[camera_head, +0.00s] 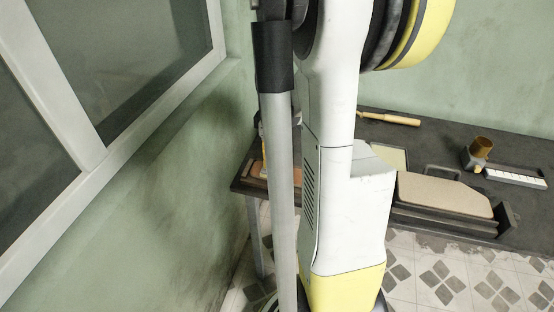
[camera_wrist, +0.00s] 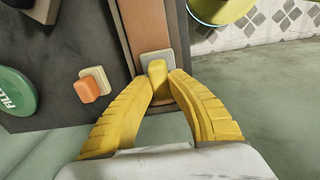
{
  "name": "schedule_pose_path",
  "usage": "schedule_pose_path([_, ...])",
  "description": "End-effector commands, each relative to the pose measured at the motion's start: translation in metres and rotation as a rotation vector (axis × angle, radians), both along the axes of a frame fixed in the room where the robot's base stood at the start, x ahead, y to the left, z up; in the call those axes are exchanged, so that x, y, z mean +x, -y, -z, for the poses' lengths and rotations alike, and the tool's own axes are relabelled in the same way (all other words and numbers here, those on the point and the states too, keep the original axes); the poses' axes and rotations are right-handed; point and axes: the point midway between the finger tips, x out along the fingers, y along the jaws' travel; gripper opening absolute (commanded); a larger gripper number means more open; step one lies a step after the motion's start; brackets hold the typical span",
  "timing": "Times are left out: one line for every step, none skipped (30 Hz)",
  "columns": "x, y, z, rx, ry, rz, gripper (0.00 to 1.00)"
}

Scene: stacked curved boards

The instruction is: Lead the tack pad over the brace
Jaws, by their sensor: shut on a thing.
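In the wrist view my gripper (camera_wrist: 163,84) has its two yellow fingers closed on the yellow knob of a small grey square pad (camera_wrist: 148,58), which I take for the tack pad. The pad lies at the near end of a long brown strip (camera_wrist: 146,22), which looks like the brace. The pad looks flat against the strip; I cannot tell whether it touches. In the head view a brown board end (camera_head: 256,169) shows at the table's left end, mostly hidden behind my arm. My gripper is mostly hidden there.
In the wrist view an orange-topped cream block (camera_wrist: 90,86) and a green lidded tin (camera_wrist: 14,91) stand left of the strip.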

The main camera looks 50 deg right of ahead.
Motion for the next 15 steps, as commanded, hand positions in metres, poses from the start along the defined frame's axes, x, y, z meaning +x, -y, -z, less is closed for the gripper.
schedule_pose_path([0.004, -0.002, 0.000, 0.000, 0.000, -0.001, 0.00])
schedule_pose_path([0.006, -0.003, 0.000, 0.000, 0.000, -0.001, 0.00])
schedule_pose_path([0.010, -0.004, -0.001, 0.000, 0.000, -0.002, 0.00])
schedule_pose_path([0.012, -0.005, -0.001, 0.000, 0.000, -0.002, 0.00])
schedule_pose_path([0.014, -0.006, -0.001, 0.000, 0.000, -0.002, 0.00])
schedule_pose_path([0.017, -0.007, -0.001, 0.000, 0.000, -0.001, 0.00])
schedule_pose_path([0.018, -0.007, -0.001, 0.000, 0.000, -0.001, 0.00])
schedule_pose_path([0.019, -0.007, -0.001, 0.000, 0.000, 0.000, 0.00])
schedule_pose_path([0.020, -0.008, -0.001, 0.000, 0.000, 0.000, 0.00])
schedule_pose_path([0.020, -0.008, -0.001, 0.000, 0.000, 0.000, 0.00])
schedule_pose_path([0.020, -0.008, -0.001, 0.000, 0.000, 0.000, 0.00])
schedule_pose_path([0.020, -0.008, -0.001, 0.000, 0.000, 0.001, 0.00])
schedule_pose_path([0.020, -0.008, -0.001, 0.000, 0.000, 0.001, 0.00])
schedule_pose_path([0.020, -0.008, -0.001, 0.000, 0.000, 0.001, 0.00])
schedule_pose_path([0.020, -0.008, -0.001, 0.000, 0.000, 0.001, 0.00])
